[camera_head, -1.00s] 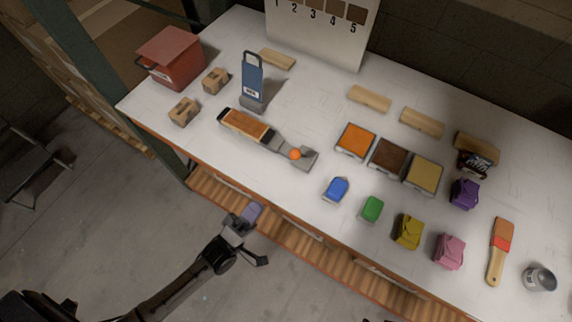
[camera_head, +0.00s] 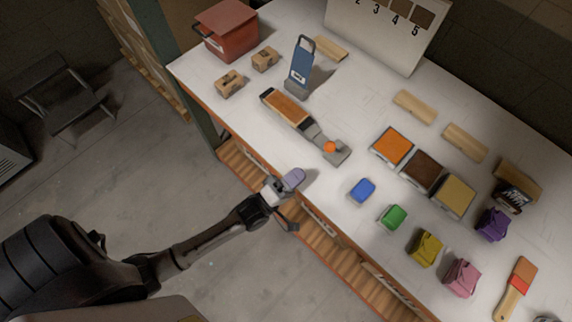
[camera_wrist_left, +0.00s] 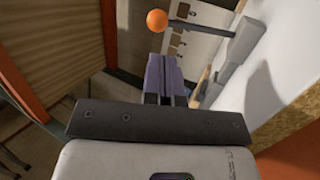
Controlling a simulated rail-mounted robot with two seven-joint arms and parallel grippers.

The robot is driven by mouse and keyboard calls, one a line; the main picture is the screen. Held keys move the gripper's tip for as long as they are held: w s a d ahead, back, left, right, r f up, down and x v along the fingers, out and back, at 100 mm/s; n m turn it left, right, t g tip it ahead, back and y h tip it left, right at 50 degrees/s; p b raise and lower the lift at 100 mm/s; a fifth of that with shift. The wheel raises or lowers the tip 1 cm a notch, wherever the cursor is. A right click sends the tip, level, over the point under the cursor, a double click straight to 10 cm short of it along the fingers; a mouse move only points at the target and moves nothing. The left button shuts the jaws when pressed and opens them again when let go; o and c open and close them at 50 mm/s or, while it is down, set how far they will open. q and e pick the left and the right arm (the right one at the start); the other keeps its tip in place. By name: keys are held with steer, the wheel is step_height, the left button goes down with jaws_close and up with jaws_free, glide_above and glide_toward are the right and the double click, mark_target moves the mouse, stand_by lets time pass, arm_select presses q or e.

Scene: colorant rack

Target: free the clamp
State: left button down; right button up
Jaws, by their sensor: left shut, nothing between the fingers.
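The clamp (camera_head: 318,139) is a grey metal piece with an orange ball knob (camera_head: 330,147), at the front end of a long dark-framed holder with a brown panel (camera_head: 286,107) on the white table. In the left wrist view the orange knob (camera_wrist_left: 156,20) sits at the end of a grey lever (camera_wrist_left: 203,30), beyond my fingertips. My left gripper (camera_head: 292,179) has purple fingers, shut and empty, at the table's front edge. It is in front of the clamp and apart from it. The purple fingers also fill the middle of the left wrist view (camera_wrist_left: 163,75). My right gripper is not in view.
A blue handled tool (camera_head: 299,65) stands behind the holder. A red box (camera_head: 226,30) and two small cartons (camera_head: 229,83) are at left. Colour trays (camera_head: 392,147), coloured blocks (camera_head: 394,217) and a brush (camera_head: 517,286) occupy the right. Bare tabletop surrounds the clamp's front.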

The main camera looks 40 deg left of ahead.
mark_target(334, 148)
arm_select(q)
steer(key=x, duration=0.7)
steer(key=shift+w+p, duration=0.2)
steer(key=shift+p, duration=0.15)
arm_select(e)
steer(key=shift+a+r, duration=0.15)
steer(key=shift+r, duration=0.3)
arm_select(q)
steer(key=shift+r, duration=0.15)
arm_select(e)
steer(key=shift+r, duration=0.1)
